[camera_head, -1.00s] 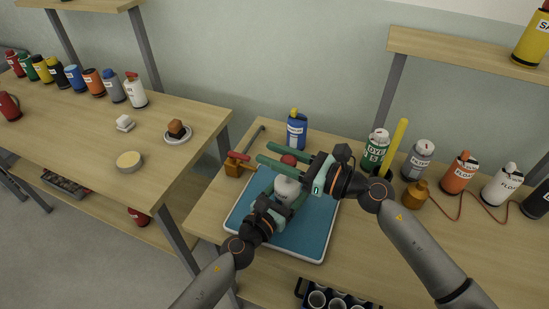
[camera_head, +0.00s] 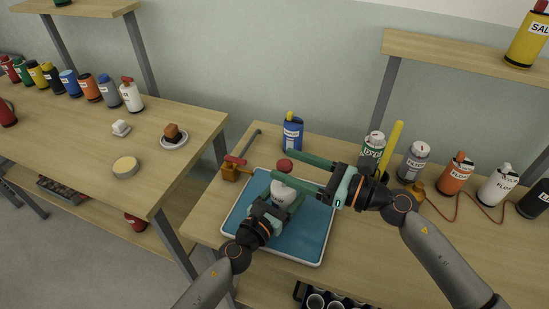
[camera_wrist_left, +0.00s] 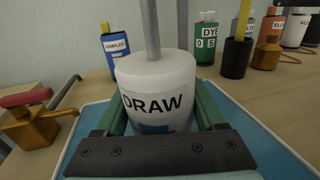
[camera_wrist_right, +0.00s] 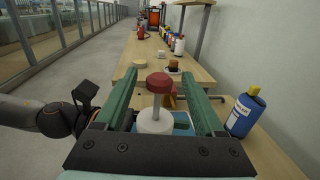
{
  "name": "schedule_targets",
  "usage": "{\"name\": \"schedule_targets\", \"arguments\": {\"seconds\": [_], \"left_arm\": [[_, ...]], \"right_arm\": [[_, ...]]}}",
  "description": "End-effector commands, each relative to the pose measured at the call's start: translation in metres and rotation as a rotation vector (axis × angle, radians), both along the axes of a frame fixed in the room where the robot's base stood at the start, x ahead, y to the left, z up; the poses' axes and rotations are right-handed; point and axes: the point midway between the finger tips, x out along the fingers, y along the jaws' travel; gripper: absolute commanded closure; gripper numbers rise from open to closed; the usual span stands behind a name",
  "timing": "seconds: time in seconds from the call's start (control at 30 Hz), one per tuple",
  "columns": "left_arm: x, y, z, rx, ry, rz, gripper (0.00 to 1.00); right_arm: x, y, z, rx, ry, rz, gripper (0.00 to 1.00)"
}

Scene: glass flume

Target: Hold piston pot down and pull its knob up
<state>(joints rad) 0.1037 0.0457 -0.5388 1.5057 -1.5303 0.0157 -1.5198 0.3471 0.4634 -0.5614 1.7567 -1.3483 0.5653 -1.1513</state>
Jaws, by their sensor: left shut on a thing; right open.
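The piston pot (camera_head: 281,194) is a white cylinder marked DRAW, standing upright on a blue tray (camera_head: 227,215); it also shows in the left wrist view (camera_wrist_left: 160,85). A grey rod (camera_wrist_left: 151,30) rises from its top to a round red knob (camera_head: 285,165). My left gripper (camera_head: 279,202) is shut on the pot, one finger on each side. My right gripper (camera_head: 275,164) is open above the pot. In the right wrist view the knob (camera_wrist_right: 159,82) appears between its fingers, with a gap on both sides.
A brass valve with a red lever (camera_head: 232,170) stands left of the tray. A blue bottle (camera_head: 292,134) stands behind it. A dark rack (camera_head: 330,299) is below the front edge.

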Motion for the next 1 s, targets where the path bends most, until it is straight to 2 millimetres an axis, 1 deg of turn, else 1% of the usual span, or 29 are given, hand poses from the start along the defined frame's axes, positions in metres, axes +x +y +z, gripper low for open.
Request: {"name": "schedule_targets", "arguments": {"seconds": [0.03,0.13,0.2,0.33,0.5,0.83,0.87,1.0], "left_arm": [[-0.001,0.000,-0.002,0.001,0.003,-0.001,0.93],[-0.001,0.000,-0.002,0.001,0.003,-0.001,0.93],[-0.001,0.000,-0.002,0.001,0.003,-0.002,0.93],[-0.001,-0.001,-0.001,0.001,0.003,-0.002,0.93],[-0.001,-0.001,-0.001,0.000,0.002,-0.002,0.93],[-0.001,-0.001,-0.001,-0.001,0.003,-0.002,0.93],[-0.001,-0.001,-0.001,-0.001,0.003,-0.002,0.28],[-0.001,-0.001,-0.001,0.000,0.002,-0.002,0.12]], "right_arm": [[-0.006,-0.011,-0.002,-0.003,0.004,-0.001,0.29],[-0.014,-0.030,-0.001,-0.003,0.001,-0.001,0.29],[-0.020,-0.041,-0.001,-0.003,0.001,0.000,0.29],[-0.027,-0.057,-0.001,-0.001,0.002,0.000,0.29],[-0.031,-0.064,0.000,0.001,0.000,0.002,0.29],[-0.031,-0.065,0.000,0.001,0.000,0.001,0.29],[-0.031,-0.065,0.000,0.001,0.000,0.001,0.29],[-0.031,-0.065,0.000,0.001,0.000,0.001,0.29]]}}
